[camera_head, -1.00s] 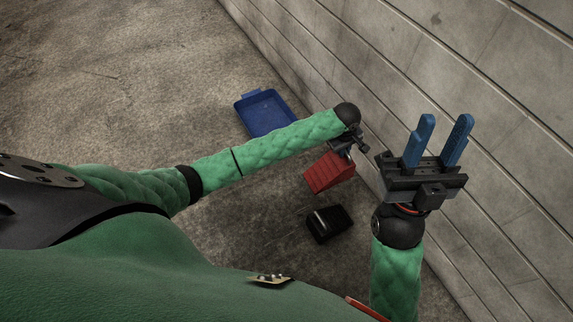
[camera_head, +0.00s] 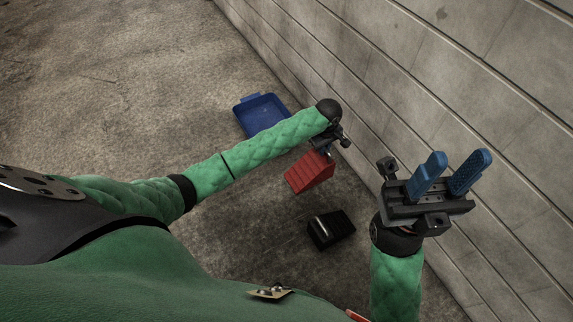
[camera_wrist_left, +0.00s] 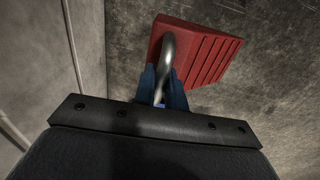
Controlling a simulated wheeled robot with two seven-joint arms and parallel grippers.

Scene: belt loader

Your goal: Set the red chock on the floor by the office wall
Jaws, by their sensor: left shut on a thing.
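The red chock (camera_head: 309,172) is a ribbed wedge near the middle of the head view, close to the block wall (camera_head: 400,110). My left gripper (camera_head: 325,152) is shut on it from above. In the left wrist view the chock (camera_wrist_left: 205,55) has a metal loop handle (camera_wrist_left: 167,62), with the blue fingers of my left gripper (camera_wrist_left: 163,90) around its lower end. I cannot tell whether the chock touches the floor (camera_head: 110,90). My right gripper (camera_head: 447,173) is open and empty, its blue fingers apart, in front of the wall at the right.
A blue tray (camera_head: 243,127) lies on the floor beyond my left forearm, near the wall. A black block (camera_head: 331,230) sits on the floor below the chock in the picture. Open concrete floor spreads to the upper left.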

